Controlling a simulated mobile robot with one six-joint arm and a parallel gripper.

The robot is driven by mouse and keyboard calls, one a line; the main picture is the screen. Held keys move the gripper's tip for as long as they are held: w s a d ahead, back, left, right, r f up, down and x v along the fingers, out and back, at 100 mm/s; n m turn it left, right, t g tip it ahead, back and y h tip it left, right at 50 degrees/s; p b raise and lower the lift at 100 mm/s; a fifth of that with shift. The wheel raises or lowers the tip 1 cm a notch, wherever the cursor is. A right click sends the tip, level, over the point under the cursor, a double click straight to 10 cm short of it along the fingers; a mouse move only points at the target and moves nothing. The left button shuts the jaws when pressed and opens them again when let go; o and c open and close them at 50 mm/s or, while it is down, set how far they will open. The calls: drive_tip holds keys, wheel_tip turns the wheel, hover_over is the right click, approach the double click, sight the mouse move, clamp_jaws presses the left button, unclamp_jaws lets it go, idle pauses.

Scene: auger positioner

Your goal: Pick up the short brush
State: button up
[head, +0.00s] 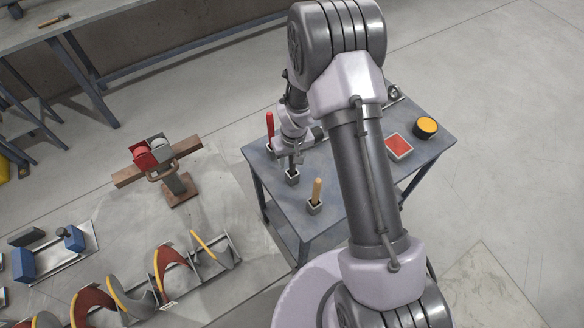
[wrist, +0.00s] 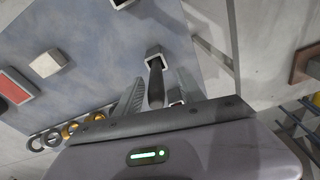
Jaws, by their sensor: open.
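A dark-handled tool (wrist: 156,82) stands in a small square holder (wrist: 155,56) in the wrist view; its lower end is hidden, so I cannot tell whether it is the short brush. My gripper (wrist: 160,80) is open with its fingers on either side of the dark handle. In the head view my gripper (head: 292,158) is low over the middle holder (head: 292,177) on the small blue-grey table (head: 345,205). A tool with a plain wooden handle (head: 317,189) stands in a nearer holder. A red-handled tool (head: 270,127) stands behind to the left.
A red-topped square box (head: 399,146) and a yellow-topped round can (head: 425,127) stand on the table's right side. A large auger (head: 165,275) lies to the front left, near a brown stand (head: 178,185). A workbench (head: 110,25) runs along the back wall.

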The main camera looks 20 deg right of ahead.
drive_tip(key=f, duration=0.3)
drive_tip(key=w+f+b, duration=0.1)
drive_tip(key=shift+d+f, duration=0.3)
drive_tip(key=shift+f, duration=0.05)
drive_tip(key=shift+r, duration=0.1)
clamp_jaws()
wheel_tip(320, 180, up, 10)
drive_tip(key=p, duration=0.2)
drive_tip(key=shift+p, duration=0.3)
